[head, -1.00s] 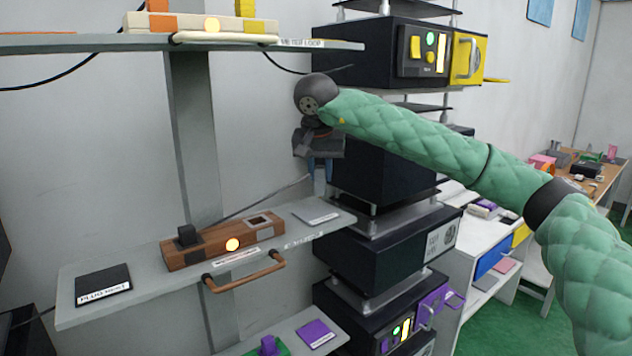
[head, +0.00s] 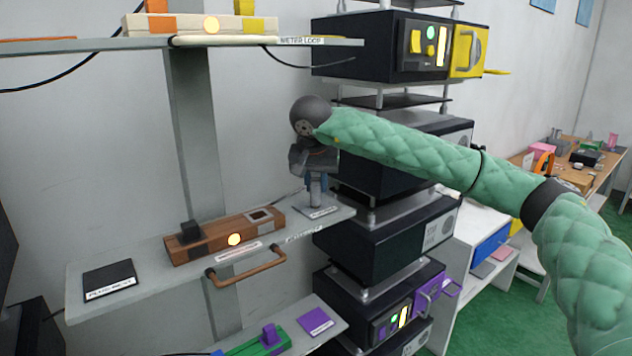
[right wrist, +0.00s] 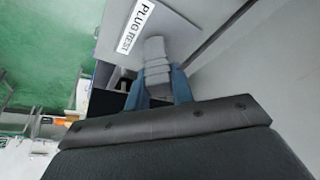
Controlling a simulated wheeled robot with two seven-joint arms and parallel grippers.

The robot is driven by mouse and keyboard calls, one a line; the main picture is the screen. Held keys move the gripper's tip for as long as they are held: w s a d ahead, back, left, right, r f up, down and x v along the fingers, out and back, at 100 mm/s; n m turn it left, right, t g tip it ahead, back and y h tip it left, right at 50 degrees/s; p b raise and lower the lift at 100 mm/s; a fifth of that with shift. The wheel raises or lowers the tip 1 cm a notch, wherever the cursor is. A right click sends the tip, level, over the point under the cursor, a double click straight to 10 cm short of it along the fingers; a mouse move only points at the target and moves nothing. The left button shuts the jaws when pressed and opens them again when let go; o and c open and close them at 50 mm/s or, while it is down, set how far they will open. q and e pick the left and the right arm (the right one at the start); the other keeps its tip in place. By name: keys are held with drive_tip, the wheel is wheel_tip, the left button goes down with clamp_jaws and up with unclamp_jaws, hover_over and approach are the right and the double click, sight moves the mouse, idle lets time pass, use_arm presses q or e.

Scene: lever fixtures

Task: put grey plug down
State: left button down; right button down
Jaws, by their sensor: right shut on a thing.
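My right gripper (head: 317,184) is shut on the grey plug (head: 316,194) above the right end of the middle shelf. The plug is upright, and its lower end is at or just over the grey plug rest pad (head: 328,211). I cannot tell whether they touch. In the right wrist view the blue fingers (right wrist: 160,88) grip the pale grey plug (right wrist: 156,58) from both sides, beside the white "PLUG REST" label (right wrist: 135,27). My left gripper is not in view.
A brown socket block (head: 215,240) with a lit lamp and a black plug (head: 189,231) stands on the shelf (head: 150,262), left of the pad. A brown handle (head: 247,272) juts from the front edge. Dark stacked units (head: 390,240) stand close on the right.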

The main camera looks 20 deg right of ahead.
sight(315, 179)
drive_tip(key=shift+f, duration=0.15)
drive_tip(key=c, duration=1.2)
unclamp_jaws()
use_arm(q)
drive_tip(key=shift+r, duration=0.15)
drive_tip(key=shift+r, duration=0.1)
use_arm(e)
drive_tip(key=shift+r, duration=0.2)
drive_tip(key=shift+s+r, duration=0.1)
drive_tip(key=shift+r, duration=0.15)
drive_tip(key=b+v, duration=0.3)
drive_tip(key=v, duration=0.2)
drive_tip(key=shift+a, duration=0.1)
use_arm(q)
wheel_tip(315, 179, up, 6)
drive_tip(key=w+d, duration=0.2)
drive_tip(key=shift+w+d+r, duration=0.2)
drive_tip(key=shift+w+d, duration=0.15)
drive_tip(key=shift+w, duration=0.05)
use_arm(e)
drive_tip(key=shift+v, duration=0.9)
